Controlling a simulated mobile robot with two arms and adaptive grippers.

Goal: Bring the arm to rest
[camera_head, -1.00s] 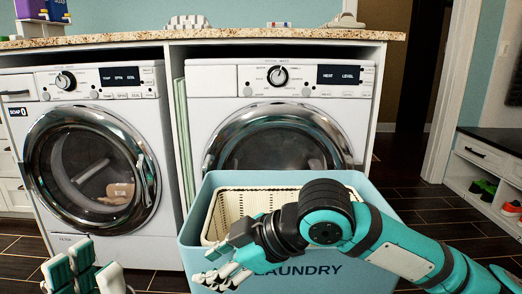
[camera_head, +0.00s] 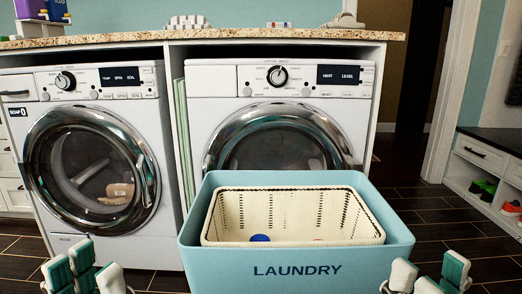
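My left gripper (camera_head: 84,272) shows at the bottom left edge, its teal and white fingers pointing up and spread apart, with nothing between them. My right gripper (camera_head: 429,277) shows at the bottom right edge, its fingers also apart and empty. Both are cut off by the lower frame edge, and neither touches anything. Between them stands the light blue laundry bin (camera_head: 297,271) marked LAUNDRY. A cream woven basket (camera_head: 293,215) sits inside it. A blue round item (camera_head: 260,238) and a small piece of a reddish item show in the basket; the rest of its inside is hidden.
Two front-loading machines, a left one (camera_head: 92,170) and a right one (camera_head: 277,137), stand behind the bin with doors shut. A granite counter (camera_head: 205,41) runs above them. A shoe cubby (camera_head: 485,178) is at the right. Dark floor is clear between bin and cubby.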

